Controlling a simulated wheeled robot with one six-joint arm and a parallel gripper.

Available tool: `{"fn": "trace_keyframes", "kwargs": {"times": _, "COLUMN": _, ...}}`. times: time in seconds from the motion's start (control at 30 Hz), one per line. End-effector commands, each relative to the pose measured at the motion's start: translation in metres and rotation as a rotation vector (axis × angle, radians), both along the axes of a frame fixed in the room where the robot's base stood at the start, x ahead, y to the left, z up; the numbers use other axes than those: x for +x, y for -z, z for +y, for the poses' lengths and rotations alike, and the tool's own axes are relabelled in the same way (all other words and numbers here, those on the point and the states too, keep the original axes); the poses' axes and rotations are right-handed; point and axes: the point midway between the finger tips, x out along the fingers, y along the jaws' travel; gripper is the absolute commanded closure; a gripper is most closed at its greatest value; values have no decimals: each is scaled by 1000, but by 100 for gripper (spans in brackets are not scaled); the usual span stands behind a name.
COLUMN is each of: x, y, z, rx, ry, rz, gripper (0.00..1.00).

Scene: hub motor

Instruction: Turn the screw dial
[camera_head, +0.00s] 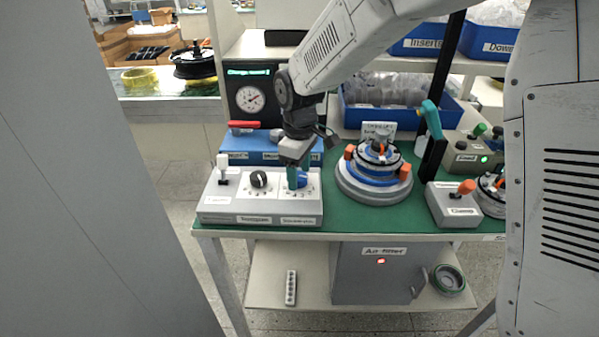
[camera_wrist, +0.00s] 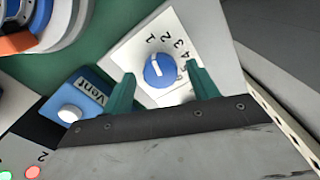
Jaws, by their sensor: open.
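The control box (camera_head: 228,207) is light grey and stands at the left front of the green bench. It carries a black dial (camera_head: 259,179) on the left and a blue dial (camera_head: 303,180) on the right. In the wrist view the blue dial (camera_wrist: 160,70) has a white pointer line and sits on a white plate with printed numbers. My gripper (camera_head: 297,180) is at the blue dial. In the wrist view its two green fingers (camera_wrist: 163,90) are open, one on each side of the dial, with visible gaps. I cannot tell which dial is the screw dial; the labels are blurred.
A blue box (camera_head: 262,150) with a red handle stands behind the control box. A round fixture (camera_head: 372,195) with orange knobs stands to the right. A grey box with an orange switch (camera_head: 458,205) is further right. A blue Vent button block (camera_wrist: 80,95) shows in the wrist view.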

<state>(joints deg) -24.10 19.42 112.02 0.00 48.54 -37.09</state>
Motion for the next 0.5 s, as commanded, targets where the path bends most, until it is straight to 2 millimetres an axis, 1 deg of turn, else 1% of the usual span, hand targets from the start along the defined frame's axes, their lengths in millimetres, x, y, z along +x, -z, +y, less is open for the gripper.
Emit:
{"fn": "trace_keyframes", "kwargs": {"times": 0.1, "x": 0, "y": 6, "z": 0, "rx": 0, "ry": 0, "rz": 1, "gripper": 41}}
{"fn": "trace_keyframes", "kwargs": {"times": 0.33, "x": 0, "y": 7, "z": 0, "rx": 0, "ry": 0, "rz": 0, "gripper": 41}}
{"fn": "trace_keyframes", "kwargs": {"times": 0.37, "x": 0, "y": 7, "z": 0, "rx": 0, "ry": 0, "rz": 0, "gripper": 46}}
{"fn": "trace_keyframes", "kwargs": {"times": 0.4, "x": 0, "y": 6, "z": 0, "rx": 0, "ry": 0, "rz": 0, "gripper": 57}}
{"fn": "trace_keyframes", "kwargs": {"times": 0.47, "x": 0, "y": 6, "z": 0, "rx": 0, "ry": 0, "rz": 0, "gripper": 74}}
{"fn": "trace_keyframes", "kwargs": {"times": 0.5, "x": 0, "y": 6, "z": 0, "rx": 0, "ry": 0, "rz": 0, "gripper": 85}}
